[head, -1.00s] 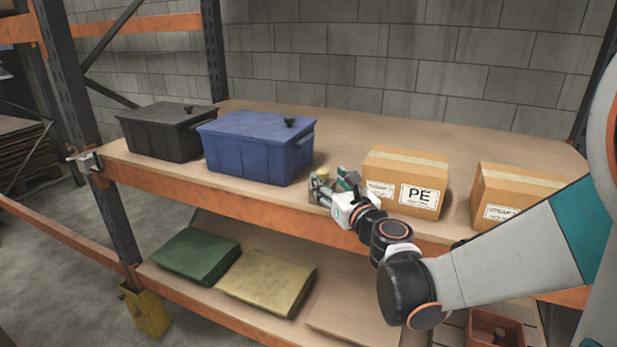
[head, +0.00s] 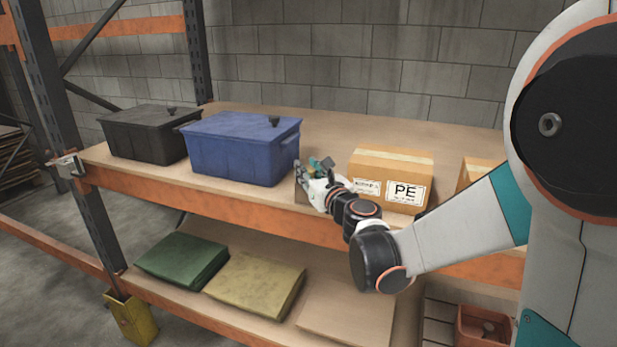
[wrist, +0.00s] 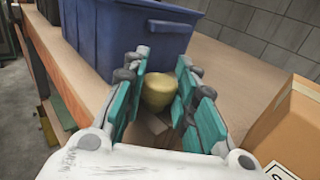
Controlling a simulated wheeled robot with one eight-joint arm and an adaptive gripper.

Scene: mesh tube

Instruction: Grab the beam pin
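My gripper (wrist: 160,75) is open, with its teal-padded fingers parted. It also shows in the head view (head: 309,170), at the shelf's front edge between the blue bin and the PE carton. A dull yellow, rounded piece (wrist: 158,92) shows between the fingers in the wrist view, close to both pads. I cannot tell whether it touches them or whether it is the beam pin; its lower part is hidden. A small brown open box (head: 300,188) sits under the gripper. A grey metal fitting (head: 68,166) is on the left upright at the beam's end.
The blue lidded bin (head: 240,150) stands just left of my gripper, with a black bin (head: 148,135) farther left. The PE carton (head: 390,180) is close on the right, with another carton (head: 475,175) beyond. The shelf behind is clear. The orange beam (head: 200,200) edges the front.

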